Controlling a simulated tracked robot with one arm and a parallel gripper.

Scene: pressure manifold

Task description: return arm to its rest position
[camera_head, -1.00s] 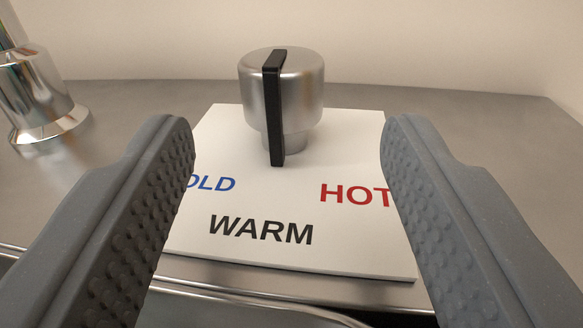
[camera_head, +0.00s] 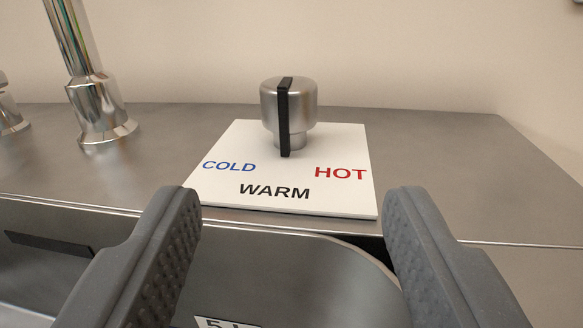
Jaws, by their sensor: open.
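My gripper (camera_head: 293,200) is open and empty, its two grey studded fingers wide apart at the lower left and lower right. A round metal knob (camera_head: 302,103) with a black pointer bar stands upright beyond the fingers, apart from them. The bar points toward the word WARM. The knob sits on a white plate (camera_head: 338,143) marked COLD in blue, HOT in red and WARM in black.
The plate lies on a metal counter (camera_head: 440,150) with a pale wall behind it. A chrome faucet (camera_head: 98,105) stands at the left. A metal basin (camera_head: 270,270) lies below the counter's front edge, with a partly hidden label (camera_head: 225,322) in it.

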